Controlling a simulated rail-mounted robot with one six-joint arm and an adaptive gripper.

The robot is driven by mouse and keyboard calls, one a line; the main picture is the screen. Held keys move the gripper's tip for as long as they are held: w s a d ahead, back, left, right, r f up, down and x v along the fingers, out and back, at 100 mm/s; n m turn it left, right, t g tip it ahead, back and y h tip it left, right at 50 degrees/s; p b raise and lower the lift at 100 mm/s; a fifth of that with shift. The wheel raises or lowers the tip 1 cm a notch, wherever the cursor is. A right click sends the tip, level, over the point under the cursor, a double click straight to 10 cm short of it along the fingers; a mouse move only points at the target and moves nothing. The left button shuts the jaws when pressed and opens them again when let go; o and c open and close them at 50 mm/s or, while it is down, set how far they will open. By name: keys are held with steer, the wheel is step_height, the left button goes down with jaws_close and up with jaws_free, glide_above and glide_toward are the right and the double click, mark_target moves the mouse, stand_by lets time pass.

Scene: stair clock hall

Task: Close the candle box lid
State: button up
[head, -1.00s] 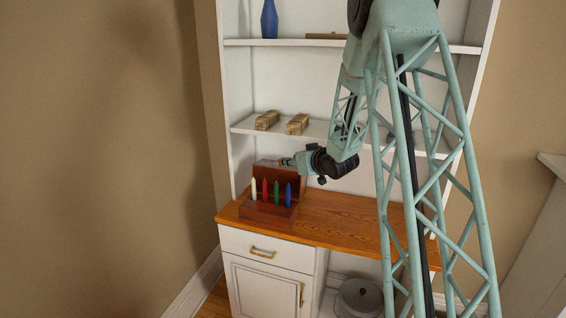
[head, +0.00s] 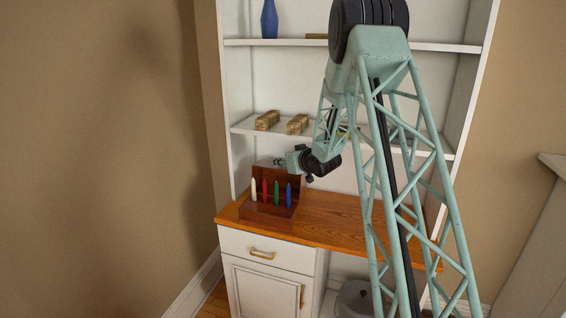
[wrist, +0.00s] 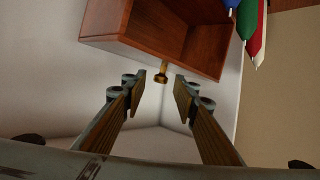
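The candle box (head: 267,213) is dark red-brown wood and stands on the desk top, with its lid (head: 296,177) raised open behind the candles. White (head: 254,189), red (head: 265,190), green (head: 276,191) and blue (head: 289,194) candles stand upright in it. My gripper (head: 279,162) is at the top edge of the lid. In the wrist view the hollow lid (wrist: 196,50) hangs at the top, with a small brass knob (wrist: 162,73) on its edge. My gripper (wrist: 157,90) is open, its fingertips on either side of the knob with gaps showing. Candle tips show at upper right.
A shelf with wrapped bundles (head: 267,121) is above and behind the box. A blue vase (head: 269,20) stands on a higher shelf. The orange wooden desk top (head: 335,215) is clear right of the box. A pot (head: 356,298) sits below.

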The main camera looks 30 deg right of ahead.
jaws_close()
steer(key=shift+a, duration=0.1)
